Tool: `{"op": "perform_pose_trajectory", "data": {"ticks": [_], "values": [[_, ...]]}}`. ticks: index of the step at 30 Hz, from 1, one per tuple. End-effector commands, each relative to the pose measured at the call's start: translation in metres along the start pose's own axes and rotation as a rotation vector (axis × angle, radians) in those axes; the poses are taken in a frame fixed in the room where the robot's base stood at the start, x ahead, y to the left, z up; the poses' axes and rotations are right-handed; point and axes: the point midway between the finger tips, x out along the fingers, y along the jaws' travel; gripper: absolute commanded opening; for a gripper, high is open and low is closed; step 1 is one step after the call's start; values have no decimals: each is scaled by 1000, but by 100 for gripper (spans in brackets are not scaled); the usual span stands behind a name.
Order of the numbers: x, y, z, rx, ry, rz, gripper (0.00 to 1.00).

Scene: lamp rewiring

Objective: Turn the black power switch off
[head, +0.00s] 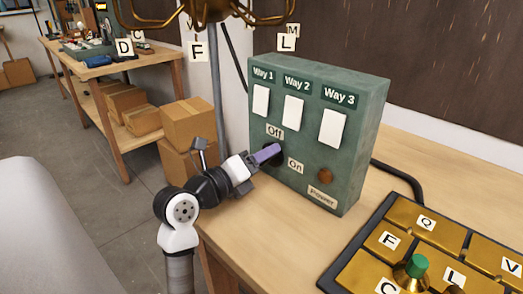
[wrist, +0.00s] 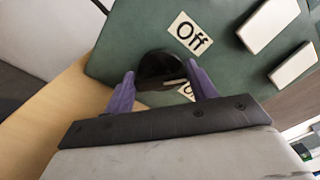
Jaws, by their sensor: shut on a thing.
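A green switch box (head: 353,172) stands upright on the wooden table. The round black power switch (head: 279,158) is low on its front face, between an "Off" label (head: 275,131) above and an "On" label (head: 295,166) to the lower right. My gripper (head: 268,153) reaches it from the left. In the wrist view the black switch (wrist: 160,66) sits between my two purple fingers, which are shut on it. The "Off" label (wrist: 190,34) shows beside it, and the "On" label is mostly hidden by a finger. I cannot tell which way the switch points.
White rocker switches (head: 293,113) labelled Way 1, Way 2 and Way 3 are above the power switch. A brown round lamp (head: 325,176) is to its right. A tray of brass plates (head: 390,242) lies at the front right. A brass lamp (head: 205,10) hangs above.

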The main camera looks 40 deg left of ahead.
Motion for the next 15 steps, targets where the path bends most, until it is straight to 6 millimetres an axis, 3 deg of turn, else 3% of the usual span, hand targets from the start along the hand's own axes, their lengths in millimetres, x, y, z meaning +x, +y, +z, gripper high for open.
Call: {"op": "perform_pose_trajectory", "data": {"ticks": [15], "values": [[0,-3,4,-466,-1,0,34]]}}
